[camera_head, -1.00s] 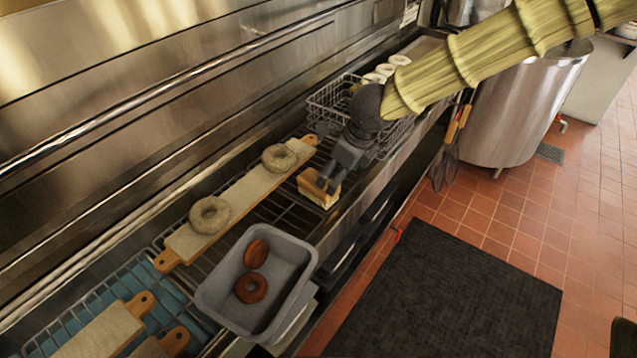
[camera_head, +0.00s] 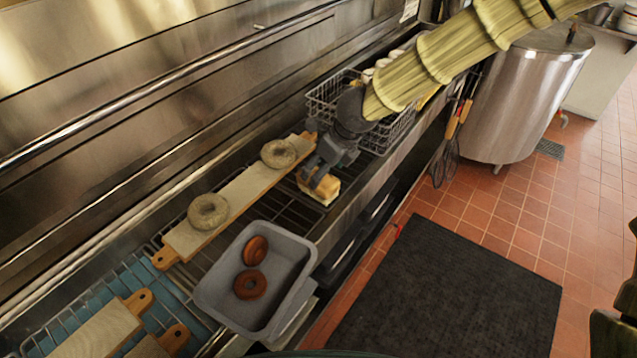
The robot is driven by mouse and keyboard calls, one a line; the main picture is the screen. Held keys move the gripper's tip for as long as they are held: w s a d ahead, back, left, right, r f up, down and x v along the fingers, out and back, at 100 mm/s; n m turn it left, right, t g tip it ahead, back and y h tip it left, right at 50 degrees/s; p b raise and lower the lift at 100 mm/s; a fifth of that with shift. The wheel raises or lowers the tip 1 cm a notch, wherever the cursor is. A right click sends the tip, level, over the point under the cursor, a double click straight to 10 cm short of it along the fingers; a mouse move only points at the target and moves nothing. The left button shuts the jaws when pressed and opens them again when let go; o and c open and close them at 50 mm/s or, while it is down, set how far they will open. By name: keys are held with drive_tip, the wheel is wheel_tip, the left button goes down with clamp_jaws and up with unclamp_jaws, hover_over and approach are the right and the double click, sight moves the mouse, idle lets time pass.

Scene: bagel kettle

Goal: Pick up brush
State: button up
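The brush (camera_head: 326,189), a small block with a tan top and paler sides, rests on the dark wire rack near the counter's front edge. My gripper (camera_head: 313,178) reaches down over it from the upper right, with its dark fingers at the brush's left and upper part. The fingers overlap the brush in the picture, so I cannot tell whether they touch it or how far apart they are. Part of the brush's top is hidden behind them.
A long board (camera_head: 240,193) with two pale bagels lies just left of the brush. A grey bin (camera_head: 222,292) with two brown bagels stands in front. A wire basket (camera_head: 322,105) is behind my gripper. A metal wall bounds the left.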

drive_tip(key=shift+a+f, duration=0.2)
drive_tip(key=shift+f, duration=0.35)
drive_tip(key=shift+a+f, duration=0.2)
drive_tip(key=shift+f, duration=0.3)
drive_tip(key=shift+x, duration=1.2)
drive_tip(key=shift+f, duration=0.2)
drive_tip(key=c, duration=1.2)
